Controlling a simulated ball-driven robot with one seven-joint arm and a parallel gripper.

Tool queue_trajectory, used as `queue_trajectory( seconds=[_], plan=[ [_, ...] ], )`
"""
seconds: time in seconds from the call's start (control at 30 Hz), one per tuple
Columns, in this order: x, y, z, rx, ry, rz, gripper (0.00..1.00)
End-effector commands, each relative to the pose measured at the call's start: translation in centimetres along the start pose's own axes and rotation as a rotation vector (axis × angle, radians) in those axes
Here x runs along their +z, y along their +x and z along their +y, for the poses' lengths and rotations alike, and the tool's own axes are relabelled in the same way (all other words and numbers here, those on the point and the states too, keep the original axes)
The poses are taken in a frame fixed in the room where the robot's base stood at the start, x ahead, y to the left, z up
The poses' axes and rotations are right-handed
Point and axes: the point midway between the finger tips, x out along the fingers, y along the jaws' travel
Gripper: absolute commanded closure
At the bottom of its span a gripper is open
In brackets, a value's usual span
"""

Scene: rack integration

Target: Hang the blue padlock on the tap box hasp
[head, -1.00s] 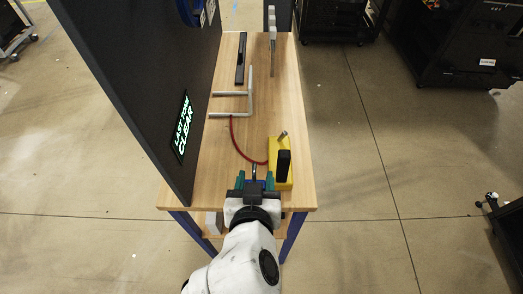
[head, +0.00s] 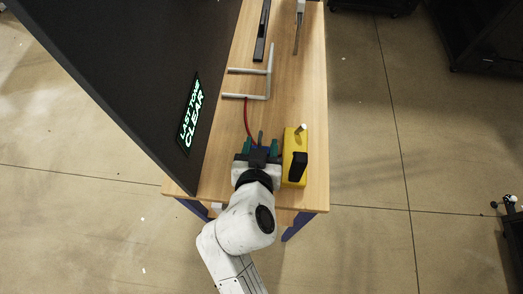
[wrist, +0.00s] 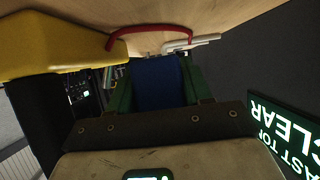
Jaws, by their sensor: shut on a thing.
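The blue padlock (wrist: 158,85) is clamped between the green fingertips of my gripper (wrist: 159,92) in the wrist view. In the head view my gripper (head: 262,149) is just left of the yellow tap box (head: 290,172), over the wooden table, and the padlock's grey shackle (head: 261,136) points away from me. The tap box has a black part on its near right side and a pale peg (head: 301,128) at its far end. The box also shows at upper left in the wrist view (wrist: 50,45). I cannot make out the hasp clearly.
A dark upright panel (head: 140,75) with a lit "LAST TONE CLEAR" sign (head: 190,113) stands left of my gripper. A red cable (head: 247,122) runs from behind the gripper towards grey brackets (head: 268,85). Bare tabletop (head: 312,80) lies to the right.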

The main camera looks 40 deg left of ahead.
Motion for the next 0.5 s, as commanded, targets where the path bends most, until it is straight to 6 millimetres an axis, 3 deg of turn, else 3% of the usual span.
queue_trajectory(
  seconds=[0.2, 0.5],
  plan=[
    [2.6, 1.3, 0.0, -0.001, -0.003, -0.003, 0.85],
    [3.0, 1.5, 0.0, -0.001, -0.001, -0.001, 0.85]
  ],
)
